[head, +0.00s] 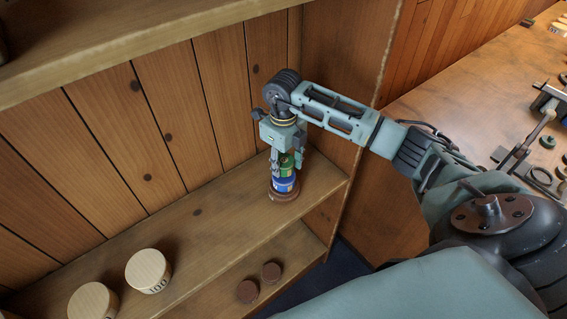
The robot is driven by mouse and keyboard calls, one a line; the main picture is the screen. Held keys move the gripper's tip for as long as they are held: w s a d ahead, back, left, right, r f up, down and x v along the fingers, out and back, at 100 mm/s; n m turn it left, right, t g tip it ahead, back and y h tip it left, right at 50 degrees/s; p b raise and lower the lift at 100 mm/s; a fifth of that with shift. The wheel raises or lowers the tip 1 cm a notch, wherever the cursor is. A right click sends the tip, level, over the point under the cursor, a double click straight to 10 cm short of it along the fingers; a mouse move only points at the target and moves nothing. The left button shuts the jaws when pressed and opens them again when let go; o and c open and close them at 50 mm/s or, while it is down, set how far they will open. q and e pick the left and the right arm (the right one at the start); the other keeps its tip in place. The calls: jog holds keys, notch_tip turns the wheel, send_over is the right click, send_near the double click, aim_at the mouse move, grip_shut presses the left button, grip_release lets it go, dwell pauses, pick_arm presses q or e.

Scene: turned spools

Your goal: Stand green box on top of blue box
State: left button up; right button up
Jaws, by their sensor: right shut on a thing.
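The green box (286,169) is a small, rounded green piece, partly hidden by my right gripper (284,163). The gripper points down from above and is shut on it. The blue box (284,185) is a round blue piece with a pale band, directly below the green one. The two look upright and in line; I cannot tell whether the green one rests its weight on the blue one. The blue box sits on a dark red-brown round base (284,195) on the shelf. My left gripper is not in view.
The wooden shelf (215,222) is clear between the stack and two pale round containers (148,270) (93,300). Two brown discs (271,271) (247,291) lie on a lower shelf. An upper shelf (120,42) overhangs at left. A workbench (470,75) with tools stands right.

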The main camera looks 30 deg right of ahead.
aim_at(283, 160)
jog(key=shift+f, duration=1.15)
jog(key=o, duration=1.1)
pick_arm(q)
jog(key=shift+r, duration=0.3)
pick_arm(e)
jog(key=shift+r+p, duration=0.3)
jog(key=shift+p, duration=0.05)
notch_tip(283, 160, up, 10)
jog(key=b, duration=0.4)
jog(key=shift+w+r, duration=0.1)
jog(key=shift+r, duration=0.15)
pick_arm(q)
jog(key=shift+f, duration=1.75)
pick_arm(e)
jog(key=shift+r, duration=0.65)
